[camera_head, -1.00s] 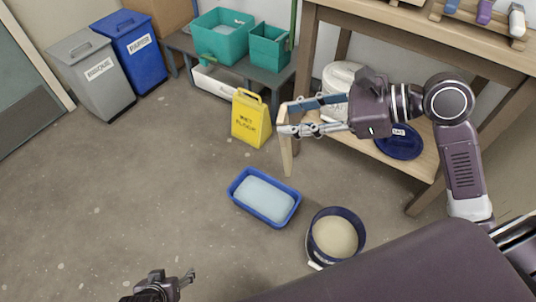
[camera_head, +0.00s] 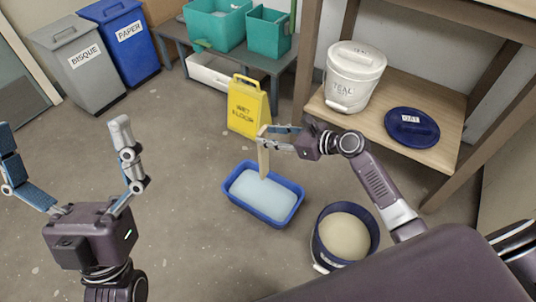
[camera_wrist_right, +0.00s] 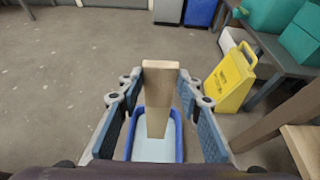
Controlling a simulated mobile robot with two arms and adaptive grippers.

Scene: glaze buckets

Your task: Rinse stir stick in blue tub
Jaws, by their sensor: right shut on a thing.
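The wooden stir stick (camera_head: 263,160) hangs nearly upright from my right gripper (camera_head: 270,137), which is shut on its upper part. Its lower end overlaps the pale blue water in the blue tub (camera_head: 229,196) on the floor; I cannot tell whether it touches the water. In the right wrist view, the stick (camera_wrist_right: 158,95) stands between the fingers, with the blue tub (camera_wrist_right: 180,140) below it. My left gripper (camera_head: 64,150) is open and empty at the left of the head view, well apart from the tub.
A dark blue bucket of beige glaze (camera_head: 347,238) stands right of the tub. A yellow wet-floor sign (camera_head: 247,108) stands behind it. A white bucket labelled TEAL (camera_head: 353,80) and a blue lid (camera_head: 412,128) are on the wooden shelf (camera_head: 450,158). The floor left of the tub is clear.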

